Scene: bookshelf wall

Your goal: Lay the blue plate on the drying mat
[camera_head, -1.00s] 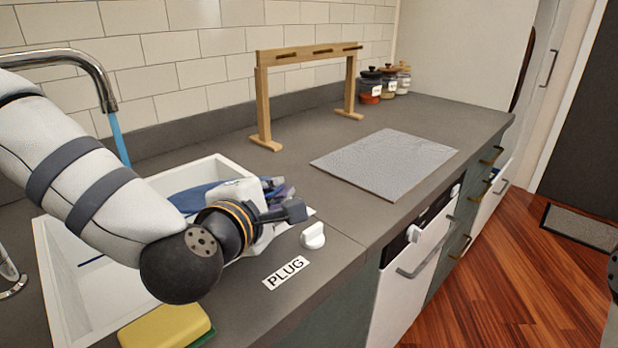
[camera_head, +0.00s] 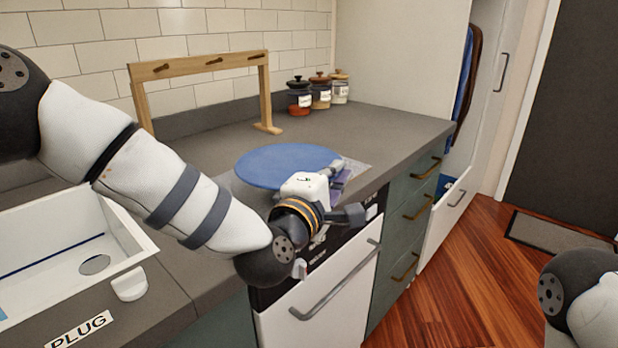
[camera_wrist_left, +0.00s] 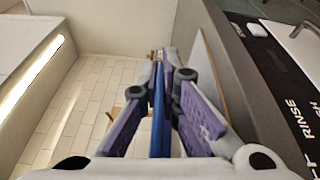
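The blue plate (camera_head: 285,166) is level above the drying mat (camera_head: 354,168), covering most of it in the head view. I cannot tell whether it touches the mat. My left gripper (camera_head: 338,177) is at the plate's near right edge. In the left wrist view the plate (camera_wrist_left: 158,112) shows edge-on as a thin blue strip between the two purple finger pads of my left gripper (camera_wrist_left: 167,75), which are closed on it. My right arm shows at the lower right of the head view; its gripper is out of frame.
The white sink (camera_head: 60,250) is at the left, with a white plug knob (camera_head: 130,284) beside it. A wooden rack (camera_head: 205,68) stands behind the plate, and several lidded jars (camera_head: 320,92) stand at the back. The counter (camera_head: 400,122) is clear at the far right.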

